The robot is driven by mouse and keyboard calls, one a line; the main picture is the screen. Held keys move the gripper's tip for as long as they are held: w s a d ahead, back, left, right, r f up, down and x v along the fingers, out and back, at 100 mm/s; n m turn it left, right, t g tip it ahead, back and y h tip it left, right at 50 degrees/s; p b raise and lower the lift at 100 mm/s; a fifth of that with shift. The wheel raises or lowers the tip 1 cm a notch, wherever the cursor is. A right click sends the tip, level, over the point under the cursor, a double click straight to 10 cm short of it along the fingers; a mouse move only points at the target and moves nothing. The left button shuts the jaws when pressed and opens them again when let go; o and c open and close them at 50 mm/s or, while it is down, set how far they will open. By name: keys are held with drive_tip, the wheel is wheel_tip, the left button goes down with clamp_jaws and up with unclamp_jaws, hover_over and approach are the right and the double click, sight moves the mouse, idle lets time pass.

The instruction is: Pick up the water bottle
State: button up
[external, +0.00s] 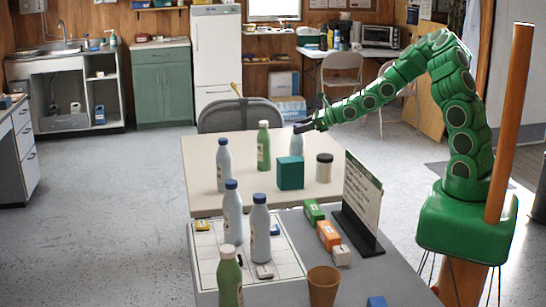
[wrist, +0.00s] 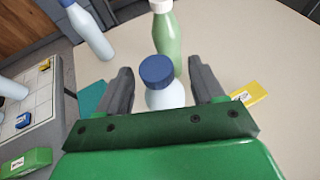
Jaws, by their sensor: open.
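A pale blue bottle with a blue cap (wrist: 158,72) stands between the two fingers of my gripper (wrist: 163,80) in the wrist view, with a gap on each side. My gripper is open. In the external view my gripper (external: 304,125) is at the top of this bottle (external: 297,145), whose lower part is hidden by a teal box (external: 290,173). More pale blue bottles with blue caps stand at the left of the far table (external: 223,165) and on the near table (external: 232,213), (external: 260,230).
A green bottle with a white cap (wrist: 168,40) stands close beyond the fingers; it also shows in the external view (external: 263,148). A yellow item (wrist: 250,93) lies right of the gripper.

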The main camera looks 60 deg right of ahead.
drive_tip(key=shift+x, duration=1.1)
drive_tip(key=shift+w+a+f, duration=0.25)
drive_tip(key=shift+w+a, duration=0.1)
drive_tip(key=shift+w, duration=0.1)
clamp_jaws()
